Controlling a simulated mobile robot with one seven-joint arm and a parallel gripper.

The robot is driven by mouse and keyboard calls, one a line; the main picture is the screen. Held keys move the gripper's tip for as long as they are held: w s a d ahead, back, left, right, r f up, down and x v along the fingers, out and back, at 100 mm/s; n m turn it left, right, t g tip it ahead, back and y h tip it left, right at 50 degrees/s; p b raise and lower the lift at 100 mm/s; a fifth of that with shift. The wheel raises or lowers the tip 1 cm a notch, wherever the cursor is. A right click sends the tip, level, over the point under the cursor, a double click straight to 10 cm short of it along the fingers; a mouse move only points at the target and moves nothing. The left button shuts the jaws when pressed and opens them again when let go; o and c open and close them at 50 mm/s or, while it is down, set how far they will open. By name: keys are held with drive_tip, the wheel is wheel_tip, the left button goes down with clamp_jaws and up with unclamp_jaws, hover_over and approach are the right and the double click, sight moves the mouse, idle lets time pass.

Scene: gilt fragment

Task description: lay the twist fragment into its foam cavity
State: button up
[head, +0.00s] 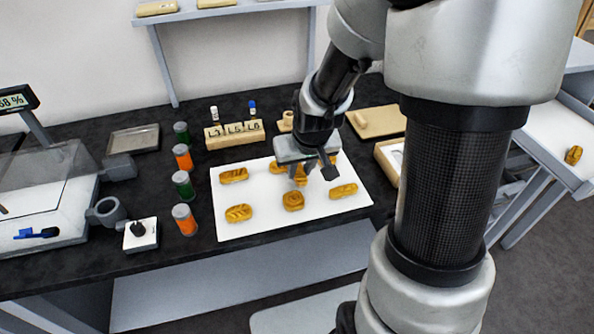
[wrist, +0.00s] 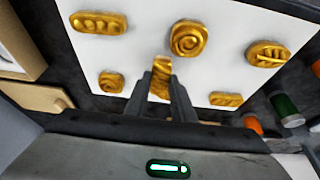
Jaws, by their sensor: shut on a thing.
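My gripper (head: 305,172) is over the white sheet (head: 270,222) on the black bench. Its fingers are shut on a gilt fragment with slanting ridges, which looks like the twist fragment (head: 301,180). In the wrist view this fragment (wrist: 160,76) stands between the two fingertips (wrist: 162,88), with its far end showing beyond them. I cannot tell whether it is clear of the sheet. A pale wooden-edged tray (head: 384,158) with a light inside lies right of the sheet, partly hidden by my arm. No foam cavity can be made out in it.
Other gilt fragments lie around the gripper, including a spiral one (head: 293,201) and a beaded one (head: 343,191). Jars (head: 184,220) line the sheet's left side. A labelled wooden block (head: 235,134) and a tan board (head: 376,121) stand behind.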

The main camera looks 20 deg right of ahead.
drive_tip(key=shift+f, duration=1)
drive_tip(key=shift+f, duration=0.1)
drive_tip(key=shift+f+b, duration=0.2)
drive_tip(key=shift+b, duration=0.15)
drive_tip(key=o, duration=1)
drive_tip(key=shift+r, duration=0.15)
